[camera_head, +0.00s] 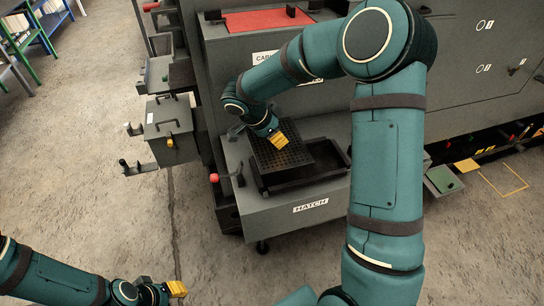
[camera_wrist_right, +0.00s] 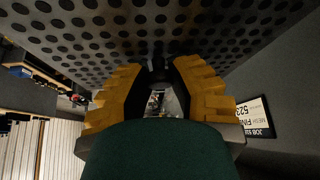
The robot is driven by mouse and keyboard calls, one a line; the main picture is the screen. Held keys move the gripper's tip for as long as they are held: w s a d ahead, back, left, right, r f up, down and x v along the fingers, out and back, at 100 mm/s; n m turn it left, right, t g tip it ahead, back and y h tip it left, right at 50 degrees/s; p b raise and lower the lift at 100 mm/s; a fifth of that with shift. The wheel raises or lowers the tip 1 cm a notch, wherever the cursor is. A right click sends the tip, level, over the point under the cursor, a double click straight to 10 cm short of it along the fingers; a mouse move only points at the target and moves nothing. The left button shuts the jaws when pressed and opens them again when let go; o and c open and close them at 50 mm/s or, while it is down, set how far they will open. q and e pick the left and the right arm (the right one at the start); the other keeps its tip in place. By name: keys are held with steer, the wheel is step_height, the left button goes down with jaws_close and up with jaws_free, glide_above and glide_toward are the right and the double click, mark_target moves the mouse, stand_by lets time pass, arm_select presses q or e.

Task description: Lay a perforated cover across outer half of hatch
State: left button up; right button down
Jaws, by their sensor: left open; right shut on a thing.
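The dark perforated cover (camera_head: 297,155) is over the rear-left part of the hatch (camera_head: 262,212), a grey box with a black-framed opening. My right gripper (camera_head: 279,137) is shut on the cover at its upper side. In the right wrist view the cover (camera_wrist_right: 150,30) spans the top, with the yellow fingers of my right gripper (camera_wrist_right: 159,85) below it. The front and right of the black frame (camera_head: 325,180) stay uncovered. I cannot tell whether the cover touches the frame. My left gripper (camera_head: 166,291) is open and empty at the bottom left, over the floor, away from the hatch.
A grey cabinet with a red panel (camera_head: 265,19) rises behind the hatch. A grey box (camera_head: 168,130) with handles juts out at the left. A white label (camera_wrist_right: 256,117) shows in the right wrist view. The floor at the left is mostly free.

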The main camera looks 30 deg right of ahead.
step_height(320, 180, down, 8)
steer(key=shift+s+r+b, duration=0.15)
steer(key=shift+r+b, duration=0.05)
steer(key=shift+b, duration=0.2)
steer(key=shift+f, duration=0.3)
steer(key=shift+f+b, duration=0.25)
steer(key=shift+b, duration=0.3)
steer(key=shift+f+b, duration=0.35)
steer(key=shift+b, duration=0.35)
steer(key=c, duration=0.9)
jaws_free()
